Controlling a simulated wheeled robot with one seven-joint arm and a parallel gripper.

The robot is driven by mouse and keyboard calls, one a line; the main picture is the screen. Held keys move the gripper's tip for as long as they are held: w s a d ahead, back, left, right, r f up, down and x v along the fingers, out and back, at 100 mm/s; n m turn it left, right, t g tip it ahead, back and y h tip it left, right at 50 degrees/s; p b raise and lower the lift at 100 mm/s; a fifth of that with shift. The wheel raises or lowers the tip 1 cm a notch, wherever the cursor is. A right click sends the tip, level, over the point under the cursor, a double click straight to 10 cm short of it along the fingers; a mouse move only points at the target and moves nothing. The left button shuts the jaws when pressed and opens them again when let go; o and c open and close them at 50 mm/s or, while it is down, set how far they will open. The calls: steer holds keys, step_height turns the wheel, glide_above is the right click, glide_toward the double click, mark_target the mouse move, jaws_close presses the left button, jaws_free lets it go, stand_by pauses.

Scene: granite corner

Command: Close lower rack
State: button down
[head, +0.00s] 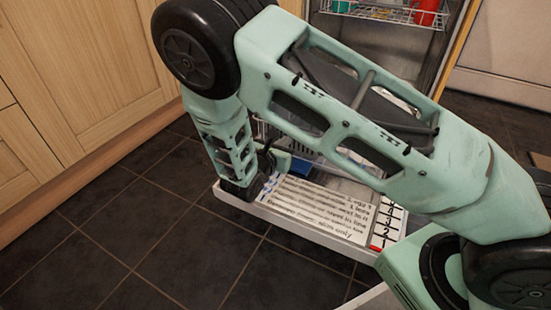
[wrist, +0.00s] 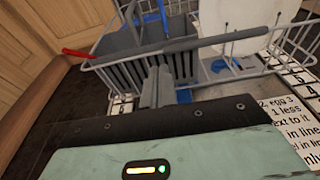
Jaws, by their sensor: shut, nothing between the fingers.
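The lower rack shows in the wrist view as a grey wire basket with a thick front rim (wrist: 225,39). It holds a grey slatted cutlery basket (wrist: 120,75) and a white plate (wrist: 232,18). My gripper (wrist: 158,72) is shut and empty, its fingertips close in front of the rack's front side by the cutlery basket; I cannot tell whether they touch. In the head view the rack (head: 268,132) is mostly hidden behind my arm. The open dishwasher door (head: 335,212) lies flat below it.
The upper rack (head: 385,12), with red and green items, is inside the dishwasher. A red-handled utensil (wrist: 78,53) sticks out left of the cutlery basket. Wooden cabinets (head: 85,75) stand at left. The dark tiled floor (head: 150,245) in front is clear.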

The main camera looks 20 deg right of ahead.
steer(key=b+x, duration=0.3)
steer(key=x, duration=0.2)
steer(key=shift+w+d, duration=0.25)
steer(key=shift+d, duration=0.05)
steer(key=shift+w+d, duration=0.1)
